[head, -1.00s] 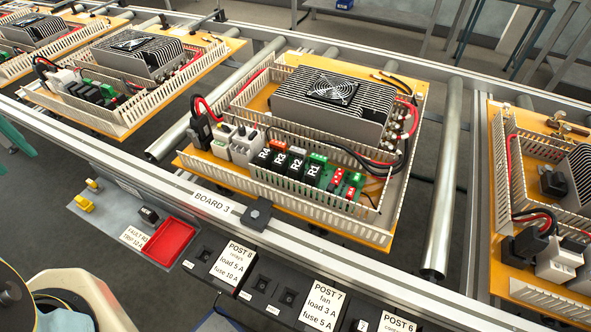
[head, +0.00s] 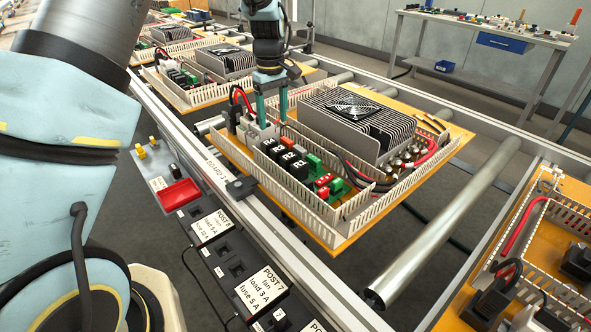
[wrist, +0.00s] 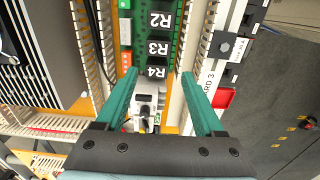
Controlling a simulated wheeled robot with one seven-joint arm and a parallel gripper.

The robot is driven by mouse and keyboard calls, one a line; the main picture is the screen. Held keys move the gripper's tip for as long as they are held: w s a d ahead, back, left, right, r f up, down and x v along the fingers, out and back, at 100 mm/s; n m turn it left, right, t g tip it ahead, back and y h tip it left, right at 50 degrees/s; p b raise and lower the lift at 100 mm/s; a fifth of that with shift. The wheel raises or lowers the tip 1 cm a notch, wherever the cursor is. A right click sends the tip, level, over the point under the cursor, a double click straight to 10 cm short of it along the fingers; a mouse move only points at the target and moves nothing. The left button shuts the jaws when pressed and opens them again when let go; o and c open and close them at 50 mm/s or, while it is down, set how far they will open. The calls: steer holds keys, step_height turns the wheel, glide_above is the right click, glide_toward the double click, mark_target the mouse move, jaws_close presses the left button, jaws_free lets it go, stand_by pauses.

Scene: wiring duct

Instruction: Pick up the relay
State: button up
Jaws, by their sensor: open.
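Several black relays stand in a row on the orange board's strip, with white labels. R4 (head: 269,145) is at the end nearest my gripper; R3 (head: 278,153), R2 (head: 288,160) and R1 (head: 299,169) follow towards the right. My gripper (head: 272,121) is open and empty, pointing down over the R4 end of the row. In the wrist view, R4 (wrist: 157,72) shows between the tips of the two green fingers, with R3 (wrist: 158,48) and R2 (wrist: 160,20) above it in the picture. I cannot tell how high the tips are above R4.
White slotted duct walls (head: 322,216) surround the row. A finned heat sink (head: 356,118) stands behind it, and red and black cables run close by. A white device (wrist: 146,100) sits beside R4. A red tray (head: 180,195) and labelled posts (head: 211,226) line the front rail.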

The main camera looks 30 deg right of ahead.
steer(key=p, duration=0.1)
glide_above(278, 148)
step_height(278, 148, down, 5)
steer(key=shift+d+f, duration=0.1)
steer(key=shift+d, duration=0.05)
steer(key=shift+f+p, duration=1.25)
steer(key=shift+f, duration=1.75)
steer(key=c, duration=1)
step_height(278, 148, up, 10)
steer(key=b, duration=0.2)
steer(key=shift+b, duration=0.4)
steer(key=shift+a, duration=0.2)
steer(key=shift+r, duration=0.15)
